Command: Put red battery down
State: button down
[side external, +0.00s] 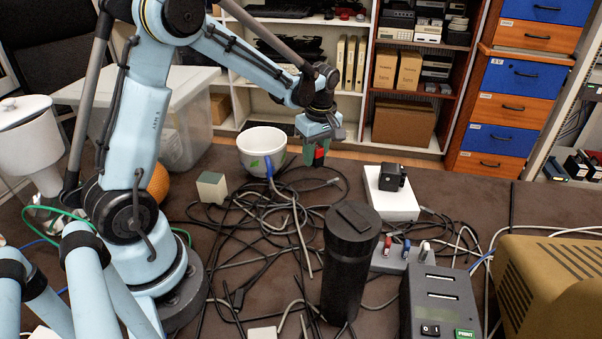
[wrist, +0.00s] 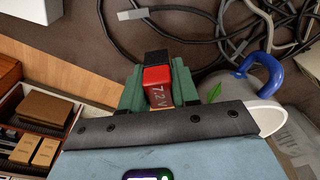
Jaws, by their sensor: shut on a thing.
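The red battery (wrist: 158,88) is marked "7.2 V" and has a black end. In the wrist view it sits between the green fingers of my gripper (wrist: 157,86), which is shut on it. In the side view the battery (side external: 319,157) shows as a small red patch at the fingertips of my gripper (side external: 314,154). My gripper points down above the back part of the brown table (side external: 460,200), to the right of the white bowl. The gap between the battery and the table is hard to judge.
A white bowl with a blue handle (side external: 262,148) stands close to the left of my gripper. Tangled black cables (side external: 265,215) cover the table below and in front. A white box (side external: 391,196) with a black device is to the right. A black cylinder (side external: 349,265) stands nearer the camera.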

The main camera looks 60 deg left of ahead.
aim_at(315, 165)
jog(key=shift+f, duration=1.8)
jog(key=shift+f, duration=0.15)
jog(key=c, duration=0.8)
grip_release()
jog(key=shift+c, duration=0.2)
